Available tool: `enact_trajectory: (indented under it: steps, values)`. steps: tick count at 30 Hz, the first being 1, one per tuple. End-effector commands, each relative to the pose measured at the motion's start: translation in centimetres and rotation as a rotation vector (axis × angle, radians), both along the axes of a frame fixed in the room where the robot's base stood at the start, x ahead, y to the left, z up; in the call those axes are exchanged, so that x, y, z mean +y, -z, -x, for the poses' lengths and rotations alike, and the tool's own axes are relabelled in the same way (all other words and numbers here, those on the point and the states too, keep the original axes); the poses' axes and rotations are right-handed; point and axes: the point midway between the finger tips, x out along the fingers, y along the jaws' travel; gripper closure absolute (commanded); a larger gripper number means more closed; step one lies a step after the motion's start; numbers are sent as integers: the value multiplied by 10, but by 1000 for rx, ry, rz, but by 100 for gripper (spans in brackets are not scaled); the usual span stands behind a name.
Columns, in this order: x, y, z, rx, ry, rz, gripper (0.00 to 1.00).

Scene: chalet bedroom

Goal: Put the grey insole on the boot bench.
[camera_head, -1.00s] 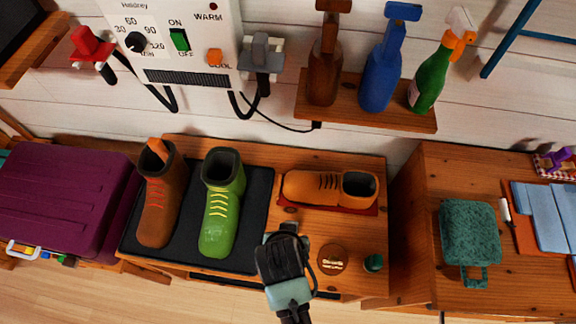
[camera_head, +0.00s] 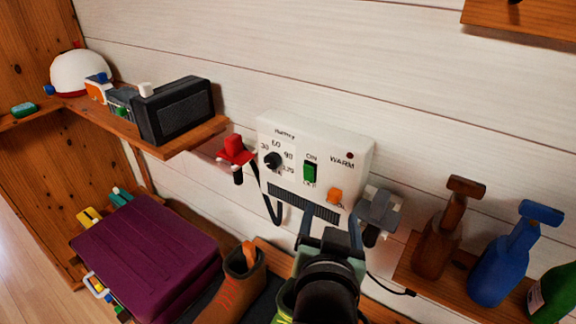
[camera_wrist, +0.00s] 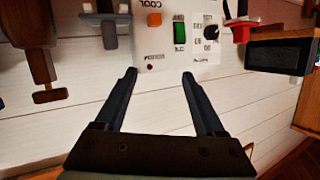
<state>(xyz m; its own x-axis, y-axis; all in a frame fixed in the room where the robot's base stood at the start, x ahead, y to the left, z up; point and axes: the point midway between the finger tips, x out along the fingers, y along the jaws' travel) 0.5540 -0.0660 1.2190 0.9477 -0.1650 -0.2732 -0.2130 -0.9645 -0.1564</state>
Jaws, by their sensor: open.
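My gripper (camera_head: 330,222) is raised in front of the wall dryer (camera_head: 315,160), its two fingers apart and nothing between them. In the wrist view the open fingers (camera_wrist: 158,75) point toward the dryer's panel (camera_wrist: 178,35). The boot bench (camera_head: 274,258) shows only in part, low in the head view, behind my arm. On it stands a brown boot (camera_head: 232,292) with an orange piece sticking out of its top. A green boot (camera_head: 284,305) is mostly hidden by my arm. I cannot make out a grey insole in either view.
A red holder (camera_head: 235,150) and a grey holder (camera_head: 378,212) flank the dryer, with hanging hoses. A bottle shelf (camera_head: 410,278) is at right. A shelf (camera_head: 150,138) with a black box (camera_head: 175,110) is at left, above a purple suitcase (camera_head: 150,255).

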Motion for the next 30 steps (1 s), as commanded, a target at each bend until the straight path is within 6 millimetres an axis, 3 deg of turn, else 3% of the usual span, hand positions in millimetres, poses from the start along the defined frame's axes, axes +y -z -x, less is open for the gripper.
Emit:
enact_trajectory:
  steps: [1,4,6,9,12,15,18,30]
  values:
    - [9,-56,-6,-135,-28,33,28]
    - [26,-156,-1,-393,-73,100,28]
    - [38,-220,16,-565,-93,143,28]
    - [51,-294,49,-781,-110,194,28]
    - [60,-343,82,-939,-114,230,28]
    - [65,-369,104,-1033,-112,251,28]
    - [67,-379,113,-1071,-110,260,28]
    - [67,-379,113,-1070,-111,260,28]
